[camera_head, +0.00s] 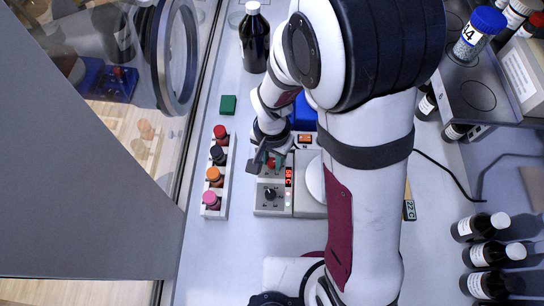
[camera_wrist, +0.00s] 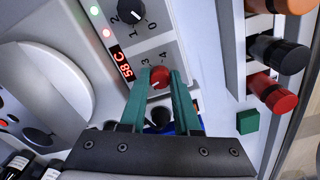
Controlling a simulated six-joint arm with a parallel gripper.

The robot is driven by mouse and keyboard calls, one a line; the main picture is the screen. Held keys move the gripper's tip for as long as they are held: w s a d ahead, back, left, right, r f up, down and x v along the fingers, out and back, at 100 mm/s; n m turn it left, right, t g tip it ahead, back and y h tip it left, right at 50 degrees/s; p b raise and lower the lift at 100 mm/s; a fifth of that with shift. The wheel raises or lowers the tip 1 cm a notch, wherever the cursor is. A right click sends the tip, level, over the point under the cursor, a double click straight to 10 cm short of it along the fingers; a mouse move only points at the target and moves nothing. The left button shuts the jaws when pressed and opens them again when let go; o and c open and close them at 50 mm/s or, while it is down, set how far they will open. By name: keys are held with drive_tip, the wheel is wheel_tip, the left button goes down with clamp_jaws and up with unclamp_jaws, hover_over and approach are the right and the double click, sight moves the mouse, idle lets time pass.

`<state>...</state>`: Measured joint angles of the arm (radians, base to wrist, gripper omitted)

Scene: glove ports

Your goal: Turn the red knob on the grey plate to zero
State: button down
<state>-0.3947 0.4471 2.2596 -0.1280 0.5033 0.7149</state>
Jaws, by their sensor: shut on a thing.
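The red knob (camera_wrist: 159,78) sits on the grey plate (camera_wrist: 172,54) of a small device, with numbers around it. In the wrist view the two green fingers of my gripper (camera_wrist: 160,82) are on either side of the knob, shut on it. In the head view my gripper (camera_head: 268,160) is over the plate and the red knob (camera_head: 271,164) shows partly between the fingers. A black knob (camera_wrist: 131,12) with its own number scale is on the same device. A red display (camera_wrist: 124,63) reads 58 C. The number at the red knob's pointer is hard to make out.
A white rack (camera_head: 224,207) with several coloured-cap vials stands left of the device. A green block (camera_head: 228,104) and a dark bottle (camera_head: 254,40) stand behind. Several bottles (camera_head: 486,254) stand at the right.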

drive_tip(key=n, duration=0.5)
drive_tip(key=shift+n, duration=0.3)
drive_tip(key=n, duration=0.5)
drive_tip(key=shift+n, duration=0.3)
drive_tip(key=n, duration=0.5)
drive_tip(key=shift+n, duration=2.3)
drive_tip(key=c, duration=0.6)
unclamp_jaws()
